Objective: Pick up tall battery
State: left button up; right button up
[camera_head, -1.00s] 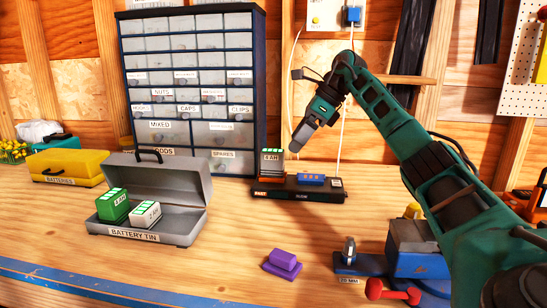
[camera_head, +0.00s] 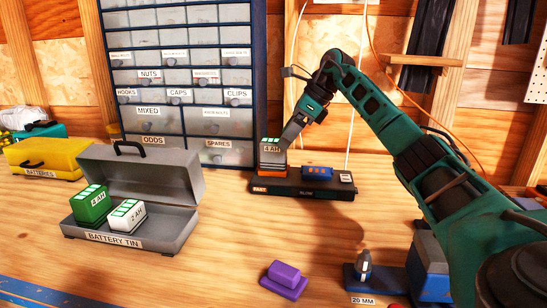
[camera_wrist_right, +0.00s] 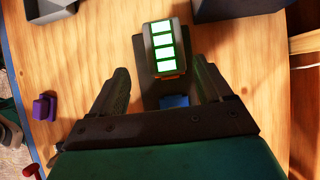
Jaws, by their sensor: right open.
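The tall battery (camera_head: 272,157), dark grey with a "4 AH" label and lit green bars on top, stands upright in the left, "FAST" end of the black charger (camera_head: 300,189). It also shows in the right wrist view (camera_wrist_right: 163,48), just beyond the fingertips and centred between them. My right gripper (camera_head: 290,140) is at the upper right of the battery in the head view. Its fingers (camera_wrist_right: 160,82) are spread apart with nothing held between them. From the head, one finger hides part of the other. My left gripper is in neither view.
An open grey battery tin (camera_head: 180,229) at left holds a green battery (camera_head: 90,205) and a white battery (camera_head: 127,215). A drawer cabinet (camera_head: 180,80) stands behind. A blue battery (camera_head: 318,172) sits on the charger. A purple block (camera_head: 284,275) lies in front; bench between is clear.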

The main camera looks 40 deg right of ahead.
aim_at(274, 151)
jog(key=shift+w+a+f, duration=0.25)
jog(key=shift+w+f, duration=0.05)
jog(key=shift+f, duration=0.25)
jog(key=shift+w+a+f, duration=0.15)
jog(key=shift+w+f, duration=0.25)
jog(key=shift+f, duration=0.15)
jog(key=x, duration=0.4)
jog(key=shift+w+f, duration=0.1)
jog(key=shift+w, duration=0.2)
jog(key=shift+c, duration=0.4)
jog(key=c, duration=1.2)
notch_tip(274, 151, up, 20)
jog(key=p, duration=0.5)
